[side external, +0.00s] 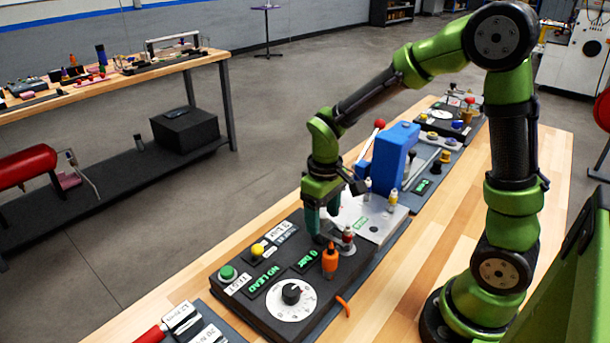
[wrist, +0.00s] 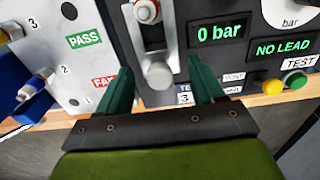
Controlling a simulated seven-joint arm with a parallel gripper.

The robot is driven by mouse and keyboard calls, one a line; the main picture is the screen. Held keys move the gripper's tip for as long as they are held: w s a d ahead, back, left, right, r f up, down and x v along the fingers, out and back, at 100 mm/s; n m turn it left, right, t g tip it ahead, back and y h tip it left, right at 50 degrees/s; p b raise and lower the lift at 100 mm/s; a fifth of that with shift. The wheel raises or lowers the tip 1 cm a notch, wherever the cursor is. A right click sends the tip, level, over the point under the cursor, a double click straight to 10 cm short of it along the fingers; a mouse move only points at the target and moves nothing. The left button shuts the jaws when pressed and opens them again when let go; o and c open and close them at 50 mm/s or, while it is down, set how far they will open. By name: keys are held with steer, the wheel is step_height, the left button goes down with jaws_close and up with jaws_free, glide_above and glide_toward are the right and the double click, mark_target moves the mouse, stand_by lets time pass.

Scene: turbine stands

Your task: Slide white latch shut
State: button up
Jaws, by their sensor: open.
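In the side view my gripper (side external: 321,222) points down over the dark test panel (side external: 222,298), close to a red-topped metal fitting (side external: 348,236). The fingers partly hide the latch area there.
An orange-handled part (side external: 330,258) and a dial (side external: 291,297) sit on the panel beside my gripper. The display reads "0 bar" (wrist: 219,32). A light plate with PASS (wrist: 85,38) adjoins the panel. A blue block (side external: 390,155) stands behind. Bare wooden bench (side external: 440,240) is at right.

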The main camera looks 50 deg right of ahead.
steer(key=shift+r, duration=3.5)
